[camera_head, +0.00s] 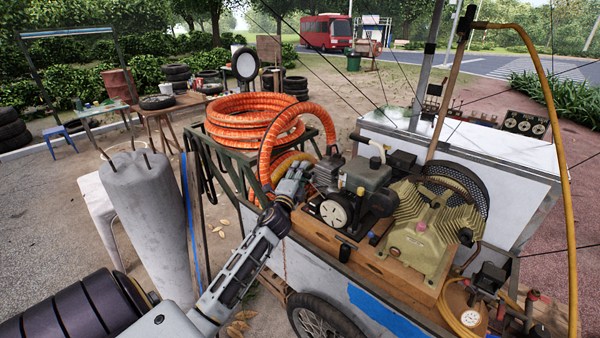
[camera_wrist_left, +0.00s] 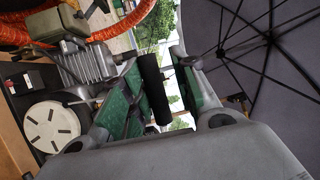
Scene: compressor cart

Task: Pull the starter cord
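The engine (camera_head: 365,178) sits on the cart, with a round white slotted starter cover (camera_head: 333,213) at its side. The cover also shows at the left of the left wrist view (camera_wrist_left: 52,127). My left gripper (camera_head: 292,184) reaches in beside the engine, just left of the cover. In the left wrist view, a black cylindrical handle (camera_wrist_left: 154,88) lies between its green-padded fingers. A bright gap shows between the handle and the right finger, so the fingers look open around it. The cord itself is not visible. My right gripper is not in view.
A yellow-green compressor (camera_head: 422,225) with a black flywheel stands right of the engine on the wooden cart deck. A coiled orange hose (camera_head: 255,118) lies on the cart's left rack, its end looping down near my gripper.

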